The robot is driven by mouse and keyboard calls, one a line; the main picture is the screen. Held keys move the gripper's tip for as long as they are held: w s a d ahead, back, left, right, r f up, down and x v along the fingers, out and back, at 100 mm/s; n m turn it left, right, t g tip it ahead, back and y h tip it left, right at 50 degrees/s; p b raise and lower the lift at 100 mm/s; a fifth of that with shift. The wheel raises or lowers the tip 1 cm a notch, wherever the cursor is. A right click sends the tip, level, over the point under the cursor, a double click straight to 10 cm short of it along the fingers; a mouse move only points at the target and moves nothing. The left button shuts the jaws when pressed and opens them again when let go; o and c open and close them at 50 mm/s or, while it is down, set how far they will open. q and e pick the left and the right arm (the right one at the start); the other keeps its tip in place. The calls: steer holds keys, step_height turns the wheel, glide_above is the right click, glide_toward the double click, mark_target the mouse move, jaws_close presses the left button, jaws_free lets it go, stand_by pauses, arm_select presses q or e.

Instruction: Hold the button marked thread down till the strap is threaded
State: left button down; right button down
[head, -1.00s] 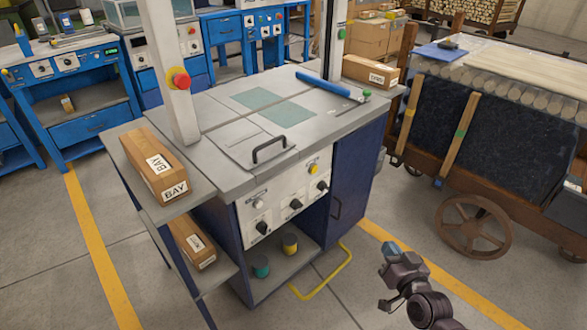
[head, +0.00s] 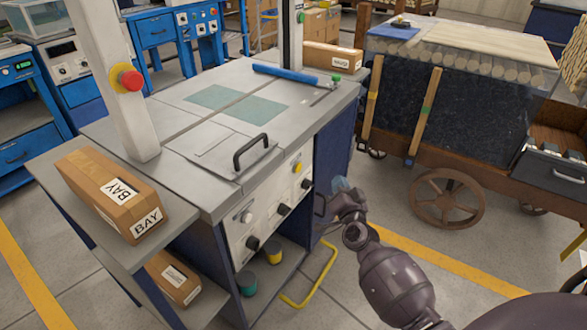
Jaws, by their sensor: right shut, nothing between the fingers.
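The grey machine (head: 190,165) stands in the middle with a light control panel (head: 268,208) on its front. The panel carries a yellow button (head: 298,168), a white button (head: 247,217) and several black knobs, one of them (head: 253,243) at the lower left. The labels are too small to read, so I cannot tell which control is marked thread. My right gripper (head: 340,185) is shut and empty, to the right of the panel and visibly apart from the buttons. No threaded strap is visible. My left gripper is out of view.
A red emergency button (head: 128,78) sits on the machine's post. A taped carton (head: 95,185) lies on the left side shelf. A yellow floor bar (head: 312,280) sticks out below the panel. A wheeled cart (head: 470,120) stands at the right; floor lies between.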

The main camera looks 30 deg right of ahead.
mark_target(298, 168)
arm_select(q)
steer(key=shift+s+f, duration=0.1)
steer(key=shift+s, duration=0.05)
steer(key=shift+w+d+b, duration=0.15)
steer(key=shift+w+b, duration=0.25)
arm_select(e)
steer(key=w+a, duration=0.3)
steer(key=w, duration=0.5)
steer(key=shift+a, duration=0.2)
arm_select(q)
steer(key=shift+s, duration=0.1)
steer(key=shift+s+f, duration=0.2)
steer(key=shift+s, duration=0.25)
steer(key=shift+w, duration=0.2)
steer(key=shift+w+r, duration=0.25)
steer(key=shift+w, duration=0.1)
